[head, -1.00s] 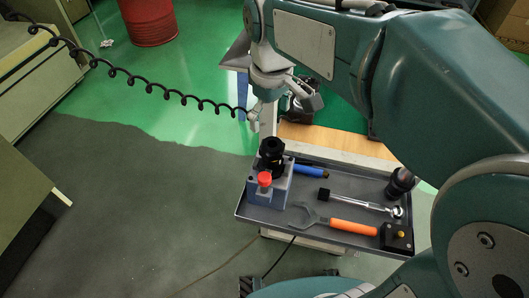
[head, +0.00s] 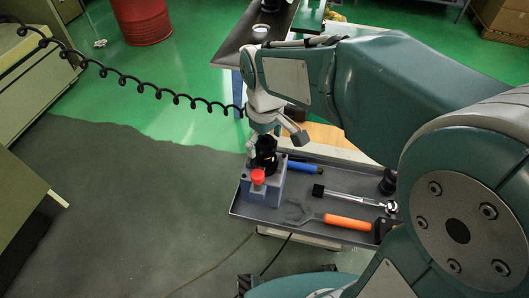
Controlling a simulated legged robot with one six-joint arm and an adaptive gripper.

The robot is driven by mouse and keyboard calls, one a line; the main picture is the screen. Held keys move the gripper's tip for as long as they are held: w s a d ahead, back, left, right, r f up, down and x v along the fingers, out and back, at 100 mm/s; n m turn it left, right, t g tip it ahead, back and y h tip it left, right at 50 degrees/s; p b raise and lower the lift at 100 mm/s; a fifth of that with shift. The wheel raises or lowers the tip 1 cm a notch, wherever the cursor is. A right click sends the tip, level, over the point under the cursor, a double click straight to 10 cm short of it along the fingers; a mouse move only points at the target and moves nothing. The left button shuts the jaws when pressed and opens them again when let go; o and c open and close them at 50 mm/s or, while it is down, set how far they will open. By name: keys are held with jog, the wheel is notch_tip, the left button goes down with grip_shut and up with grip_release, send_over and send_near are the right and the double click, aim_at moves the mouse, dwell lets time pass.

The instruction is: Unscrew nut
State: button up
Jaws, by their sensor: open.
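A black nut-like piece (head: 266,157) stands upright on a blue-grey block (head: 270,190) at the left end of the cart's tray. A red knob (head: 258,176) sits at the front of that block. My gripper (head: 262,148) is open, pointing down, right at the top of the black piece. One finger shows at its left side. My gripper hides part of the black piece, and I cannot tell whether the fingers touch it.
The dark tray (head: 292,216) also holds an orange-handled wrench (head: 347,222), a ratchet (head: 350,197), a blue-handled tool (head: 304,168) and a black cylinder (head: 388,181). A coiled black cable (head: 150,85) hangs at the left. The floor left of the cart is clear.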

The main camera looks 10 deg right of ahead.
jog(key=shift+a, duration=0.1)
jog(key=c, duration=1.2)
jog(key=n, duration=0.6)
jog(key=shift+s, duration=0.1)
jog(key=shift+c, duration=0.2)
jog(key=n, duration=0.6)
jog(key=n, duration=0.6)
jog(key=shift+s, duration=0.1)
